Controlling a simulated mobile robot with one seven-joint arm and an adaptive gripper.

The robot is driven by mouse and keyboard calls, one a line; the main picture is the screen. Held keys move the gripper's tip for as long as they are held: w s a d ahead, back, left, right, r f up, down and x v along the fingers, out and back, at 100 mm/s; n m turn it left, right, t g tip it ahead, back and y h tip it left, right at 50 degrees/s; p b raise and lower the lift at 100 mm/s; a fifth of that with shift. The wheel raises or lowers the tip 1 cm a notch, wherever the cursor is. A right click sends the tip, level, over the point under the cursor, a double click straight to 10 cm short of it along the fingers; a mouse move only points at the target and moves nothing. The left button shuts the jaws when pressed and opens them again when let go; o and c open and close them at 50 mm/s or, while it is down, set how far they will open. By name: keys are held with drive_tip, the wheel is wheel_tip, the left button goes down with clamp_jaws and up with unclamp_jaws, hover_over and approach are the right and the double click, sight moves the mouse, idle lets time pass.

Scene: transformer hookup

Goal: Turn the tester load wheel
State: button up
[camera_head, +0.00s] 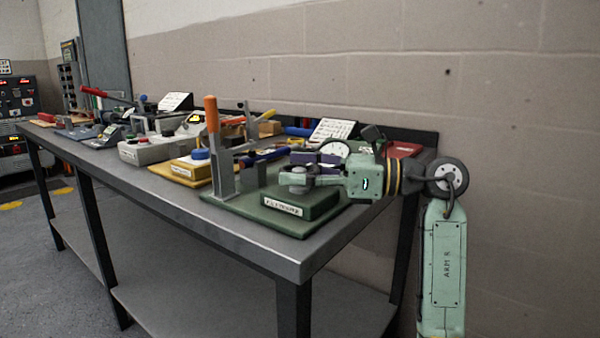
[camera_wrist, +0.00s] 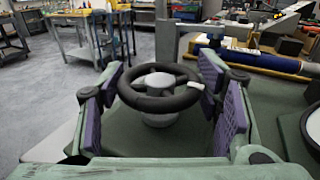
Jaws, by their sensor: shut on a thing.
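The load wheel (camera_wrist: 150,104) is a dark ring on a silver hub, with a small white mark on its right side, in the middle of the wrist view. My gripper (camera_wrist: 163,88) has its purple-padded fingers on either side of the wheel and is shut on it. In the head view my gripper (camera_head: 298,178) reaches in from the right, low over the green tester (camera_head: 297,206) with its white label. The wheel is mostly hidden there by my fingers. The tester sits on a green base plate (camera_head: 240,213) near the bench's right front corner.
A grey upright with an orange handle (camera_head: 211,114) stands just left of the tester. A round white gauge (camera_head: 334,149) and a tilted white card (camera_head: 333,130) are behind. Several other devices crowd the bench (camera_head: 270,253) to the left. A block wall runs close behind.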

drive_tip(key=shift+f+t, duration=0.1)
drive_tip(key=shift+t, duration=0.3)
